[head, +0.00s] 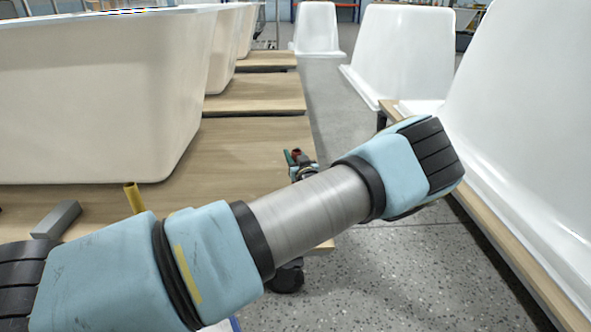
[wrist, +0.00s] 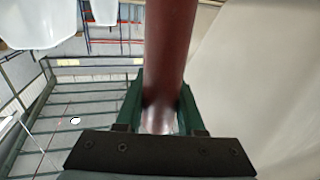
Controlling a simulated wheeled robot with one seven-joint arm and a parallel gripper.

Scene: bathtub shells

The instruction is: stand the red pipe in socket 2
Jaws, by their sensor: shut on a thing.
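The red pipe (wrist: 170,45) fills the middle of the wrist view and runs up out of its top edge. The green fingers of my gripper (wrist: 160,103) lie on either side of it, shut on it. In the head view my gripper (head: 300,165) is small, beyond my forearm and over the right edge of the wooden table. Only a small dark red bit of the pipe (head: 296,153) shows there. The pipe's lower end is hidden. I cannot make out socket 2 in either view; my arm covers much of the near table.
A large white tub (head: 95,100) stands on the wooden table (head: 240,150) at left. A yellow pipe (head: 133,197) and a grey block (head: 58,219) are at the near left. White tub shells (head: 530,120) line the right. Speckled floor (head: 400,262) lies between.

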